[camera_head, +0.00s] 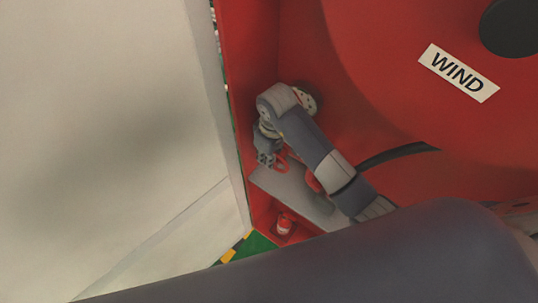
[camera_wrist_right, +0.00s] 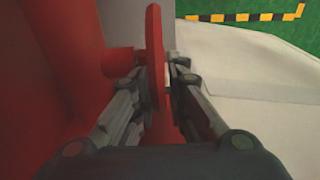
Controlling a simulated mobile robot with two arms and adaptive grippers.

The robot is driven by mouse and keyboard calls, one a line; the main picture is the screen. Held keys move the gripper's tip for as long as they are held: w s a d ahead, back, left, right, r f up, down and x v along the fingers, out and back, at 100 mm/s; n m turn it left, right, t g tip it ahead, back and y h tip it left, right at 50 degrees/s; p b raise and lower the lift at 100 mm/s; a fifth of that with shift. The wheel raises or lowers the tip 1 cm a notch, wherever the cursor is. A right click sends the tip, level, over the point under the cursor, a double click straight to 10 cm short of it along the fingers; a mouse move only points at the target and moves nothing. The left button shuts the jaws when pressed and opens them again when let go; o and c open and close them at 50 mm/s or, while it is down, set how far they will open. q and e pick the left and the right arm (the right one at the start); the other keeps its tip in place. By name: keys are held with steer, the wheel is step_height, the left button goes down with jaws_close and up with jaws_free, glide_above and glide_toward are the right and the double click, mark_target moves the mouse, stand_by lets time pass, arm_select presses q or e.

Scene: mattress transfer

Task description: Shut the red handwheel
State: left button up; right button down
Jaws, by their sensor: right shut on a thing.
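The red handwheel (camera_wrist_right: 155,45) shows nearly edge-on in the right wrist view, standing between the two fingers of my right gripper (camera_wrist_right: 163,80). The fingers are shut on its rim from both sides. A red stub beside it on the left looks like its shaft. In the head view, my right gripper (camera_head: 268,159) is small, beside the red wall of the machine, with a bit of the red handwheel (camera_head: 283,163) showing at its fingers. Most of the wheel is hidden there. My left gripper is not in view.
A large red machine (camera_head: 400,110) with a "WIND" label (camera_head: 458,73) fills the right. A grey plate (camera_head: 285,187) lies below the gripper. A red fitting (camera_head: 284,223) sits lower down. A pale panel (camera_head: 110,110) fills the left. Green floor (camera_head: 262,243) with yellow-black edging shows beyond.

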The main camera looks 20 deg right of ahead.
steer(key=shift+s+f, duration=0.1)
steer(key=shift+f, duration=0.1)
steer(key=c, duration=1.6)
jaws_free()
steer(key=shift+r, duration=0.1)
